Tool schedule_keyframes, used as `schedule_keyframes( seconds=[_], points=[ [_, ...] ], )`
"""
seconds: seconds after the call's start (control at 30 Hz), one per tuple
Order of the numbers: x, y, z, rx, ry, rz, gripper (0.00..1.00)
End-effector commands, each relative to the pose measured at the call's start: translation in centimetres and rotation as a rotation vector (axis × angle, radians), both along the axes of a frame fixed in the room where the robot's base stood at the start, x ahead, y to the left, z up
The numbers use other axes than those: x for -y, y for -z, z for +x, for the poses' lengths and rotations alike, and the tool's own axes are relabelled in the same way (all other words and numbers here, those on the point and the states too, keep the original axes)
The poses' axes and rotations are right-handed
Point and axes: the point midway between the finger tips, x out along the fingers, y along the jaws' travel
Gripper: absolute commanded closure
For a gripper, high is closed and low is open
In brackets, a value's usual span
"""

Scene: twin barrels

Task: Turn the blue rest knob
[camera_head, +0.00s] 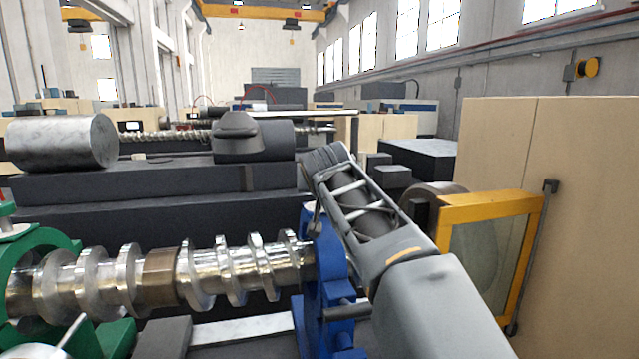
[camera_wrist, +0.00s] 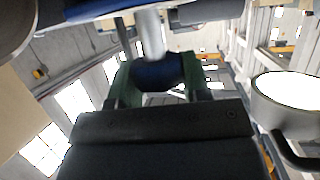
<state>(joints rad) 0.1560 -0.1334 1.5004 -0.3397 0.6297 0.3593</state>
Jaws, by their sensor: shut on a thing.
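The blue rest (camera_head: 326,275) stands upright around the right part of a shiny metal screw shaft (camera_head: 225,270) in the head view. Its blue body also shows along the top edge of the wrist view (camera_wrist: 95,9). The dark blue knob (camera_wrist: 157,74) sits on the end of a silver stem (camera_wrist: 151,35) in the wrist view. My gripper (camera_wrist: 158,65) is shut on the knob, with one dark green finger on each side. In the head view my arm reaches up beside the rest from the lower right; it hides the knob and my fingertips.
A green rest (camera_head: 60,245) holds the shaft at the left. A yellow frame (camera_head: 490,208) with a clear pane stands right of my arm, before a beige cabinet (camera_head: 575,220). A large metal cylinder (camera_head: 62,142) lies on the dark machine bed behind.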

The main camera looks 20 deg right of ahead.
Motion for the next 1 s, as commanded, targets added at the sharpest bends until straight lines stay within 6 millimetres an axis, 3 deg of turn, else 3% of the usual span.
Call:
schedule_keyframes(
  seconds=[0.5,1.0],
  points=[
    [0.03,0.30,0.04,-0.001,0.336,0.003,0.80],
    [0.15,0.22,-0.04,-0.004,0.421,0.005,0.80]
  ],
)
